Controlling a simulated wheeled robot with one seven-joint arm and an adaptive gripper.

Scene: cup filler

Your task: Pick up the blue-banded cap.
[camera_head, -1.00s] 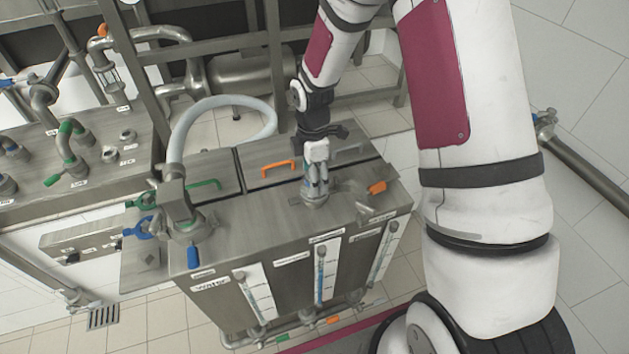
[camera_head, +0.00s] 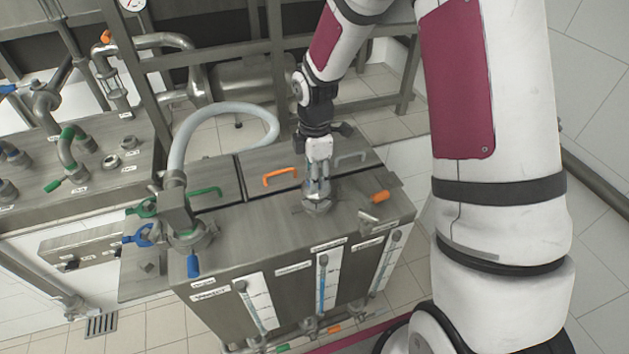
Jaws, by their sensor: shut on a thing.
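My gripper (camera_head: 318,190) points down over the top of the steel tank, a little right of its middle. Its fingers are closed around a small bluish-grey piece, which I take as the blue-banded cap (camera_head: 318,186). The fingers hide most of it, and its band is too small to make out clearly. A grey metal fitting (camera_head: 316,207) on the tank top sits directly below the fingertips. I cannot tell whether the cap is clear of this fitting.
A valve with a pale hose (camera_head: 178,150) stands at the left. A pipe frame rises behind.

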